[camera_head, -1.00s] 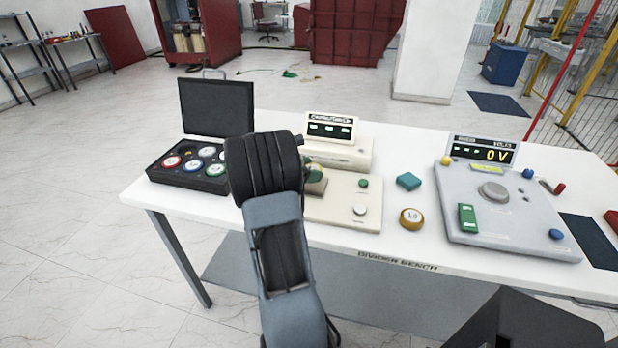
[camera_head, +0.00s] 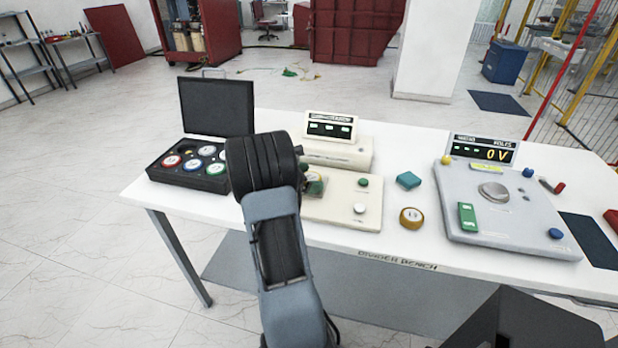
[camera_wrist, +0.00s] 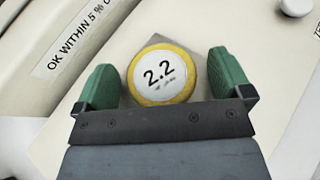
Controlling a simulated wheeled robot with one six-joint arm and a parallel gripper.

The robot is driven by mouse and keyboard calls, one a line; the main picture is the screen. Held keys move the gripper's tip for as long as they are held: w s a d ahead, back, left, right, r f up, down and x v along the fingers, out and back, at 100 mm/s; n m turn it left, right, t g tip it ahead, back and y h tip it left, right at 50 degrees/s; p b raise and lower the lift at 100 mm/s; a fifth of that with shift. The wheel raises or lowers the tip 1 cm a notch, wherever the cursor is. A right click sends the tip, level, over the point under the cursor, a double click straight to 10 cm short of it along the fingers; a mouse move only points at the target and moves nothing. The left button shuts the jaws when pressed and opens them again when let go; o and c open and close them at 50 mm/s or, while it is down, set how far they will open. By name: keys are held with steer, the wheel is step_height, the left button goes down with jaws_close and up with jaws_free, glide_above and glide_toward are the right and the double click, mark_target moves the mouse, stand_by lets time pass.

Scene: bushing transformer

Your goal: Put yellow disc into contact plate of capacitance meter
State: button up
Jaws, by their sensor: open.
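A yellow disc (camera_wrist: 160,77) with a white face marked 2.2 shows in the wrist view. It lies over a grey square contact plate (camera_wrist: 185,41), whose far corner shows behind it. My gripper (camera_wrist: 163,75) is open, with one green finger on each side of the disc and a small gap to each. The cream capacitance meter (camera_head: 340,153) stands on the bench in the head view, and my arm hides its left part. My gripper's fingers are mostly hidden there behind my wrist.
An open black case (camera_head: 187,184) of coloured discs stands at the left. A teal block (camera_head: 408,180) and an amber disc (camera_head: 411,218) lie right of the meter. A grey device (camera_head: 510,215) with a 0 V display stands farther right on the white bench (camera_head: 330,240).

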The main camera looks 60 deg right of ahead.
steer(key=shift+r, duration=0.3)
steer(key=v, duration=1.1)
steer(key=shift+w+a, duration=0.2)
steer(key=shift+a, duration=0.1)
steer(key=shift+a+r, duration=0.15)
steer(key=shift+a, duration=0.35)
steer(key=s+a+m+t+y, duration=0.3)
steer(key=a+m+t+y, duration=0.2)
steer(key=a, duration=1.1)
steer(key=s+a+m+t+y, duration=0.4)
steer(key=a+m+t+y, duration=0.1)
steer(key=a, duration=1.2)
steer(key=shift+a+m+t+y, duration=0.15)
steer(key=shift+m+t+y, duration=0.25)
steer(key=shift+m+y, duration=0.4)
